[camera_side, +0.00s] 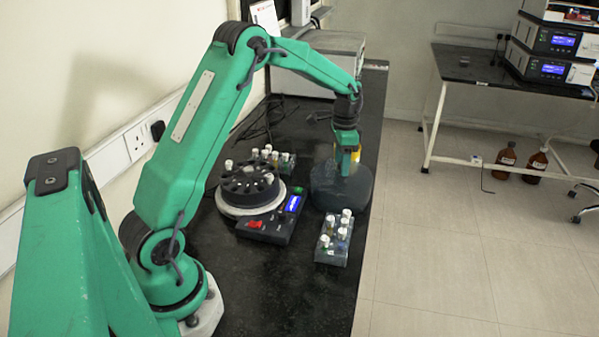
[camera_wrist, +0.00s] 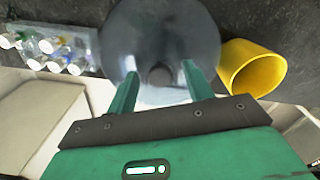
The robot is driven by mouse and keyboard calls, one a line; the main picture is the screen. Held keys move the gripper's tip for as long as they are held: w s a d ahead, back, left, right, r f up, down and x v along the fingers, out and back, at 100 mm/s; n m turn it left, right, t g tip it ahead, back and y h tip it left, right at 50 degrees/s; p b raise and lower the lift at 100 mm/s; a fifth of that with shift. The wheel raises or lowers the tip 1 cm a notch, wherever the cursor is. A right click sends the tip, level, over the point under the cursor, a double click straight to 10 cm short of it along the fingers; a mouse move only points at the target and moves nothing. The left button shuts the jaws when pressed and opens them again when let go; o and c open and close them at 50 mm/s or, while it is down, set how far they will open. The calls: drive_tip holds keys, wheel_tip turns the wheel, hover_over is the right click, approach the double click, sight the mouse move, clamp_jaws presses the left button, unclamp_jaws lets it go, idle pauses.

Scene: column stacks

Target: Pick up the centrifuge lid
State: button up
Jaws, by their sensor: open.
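The centrifuge lid (camera_side: 338,193) is a smoky, see-through dome on the black bench, to the right of the centrifuge (camera_side: 250,190). My gripper (camera_side: 346,171) is over the lid, pointing down. In the wrist view the fingers of my gripper (camera_wrist: 160,72) are open, one on each side of the knob, with gaps visible. I cannot tell how far the fingertips reach down beside the knob.
A rack of capped tubes (camera_side: 335,238) stands in front of the lid; it also shows in the wrist view (camera_wrist: 85,45). A yellow cup (camera_wrist: 250,68) is close on the lid's right there. Another tube rack (camera_side: 285,160) stands behind the centrifuge. The bench's right edge is near the lid.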

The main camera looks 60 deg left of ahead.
drive_tip(key=shift+f, duration=0.1)
idle(0.4)
clamp_jaws()
drive_tip(key=shift+r, duration=0.6)
wheel_tip(320, 180, up, 3)
drive_tip(key=shift+d+r, duration=0.1)
drive_tip(key=shift+r, duration=0.05)
drive_tip(key=s+d+r, duration=0.2)
drive_tip(key=d+r, duration=0.4)
drive_tip(key=d, duration=0.5)
drive_tip(key=shift+s+r, duration=0.3)
drive_tip(key=shift+s, duration=0.05)
